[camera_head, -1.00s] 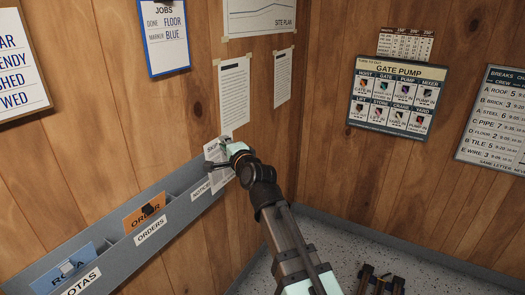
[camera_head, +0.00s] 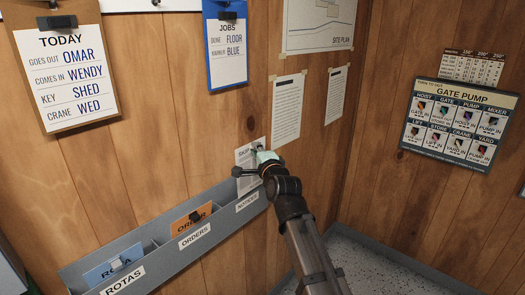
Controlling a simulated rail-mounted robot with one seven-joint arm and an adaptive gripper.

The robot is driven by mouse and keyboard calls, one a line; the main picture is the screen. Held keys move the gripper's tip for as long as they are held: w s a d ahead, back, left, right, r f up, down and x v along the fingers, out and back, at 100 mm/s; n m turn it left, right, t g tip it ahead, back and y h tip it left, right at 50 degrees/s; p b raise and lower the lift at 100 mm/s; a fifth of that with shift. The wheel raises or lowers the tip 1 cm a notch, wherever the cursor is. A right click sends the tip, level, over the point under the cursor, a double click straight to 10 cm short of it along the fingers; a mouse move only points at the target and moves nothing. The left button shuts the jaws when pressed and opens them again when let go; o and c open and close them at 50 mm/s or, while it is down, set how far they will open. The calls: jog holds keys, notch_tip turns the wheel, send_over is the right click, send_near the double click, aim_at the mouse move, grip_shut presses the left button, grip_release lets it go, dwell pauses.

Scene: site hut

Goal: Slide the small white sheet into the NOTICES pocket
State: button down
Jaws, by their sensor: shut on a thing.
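The small white sheet (camera_head: 243,156), with a heading starting "SKIP", is upright close to the wooden wall. My gripper (camera_head: 256,166) is shut on it from the right, covering part of its right side. The NOTICES pocket (camera_head: 247,202) is the right-hand compartment of the grey wall rack, marked by a white label. The sheet stands over this pocket, its lower part close to the rim. I cannot tell whether the bottom edge is inside, because the gripper and rack front hide it.
The grey rack (camera_head: 150,249) also has an ORDERS pocket with an orange card (camera_head: 191,223) and a ROTAS pocket with a blue card (camera_head: 115,270). Two printed sheets (camera_head: 288,108) are fixed to the wall above right. A blue JOBS clipboard (camera_head: 226,50) hangs above.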

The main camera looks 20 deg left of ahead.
aim_at(248, 167)
jog(key=shift+w+a+p, duration=0.3)
jog(key=shift+a, duration=0.35)
jog(key=shift+w+a+p, duration=0.35)
jog(key=shift+a, duration=0.3)
jog(key=shift+w+a+p, duration=0.3)
jog(key=shift+a, duration=0.35)
jog(key=shift+f, duration=0.2)
jog(key=shift+w+a+p, duration=0.2)
jog(key=shift+a+p, duration=0.25)
jog(key=shift+p, duration=0.1)
jog(key=shift+f+b, duration=0.85)
jog(key=shift+f, duration=0.65)
jog(key=shift+f+b, duration=0.9)
jog(key=shift+f, duration=0.65)
jog(key=shift+f, duration=0.1)
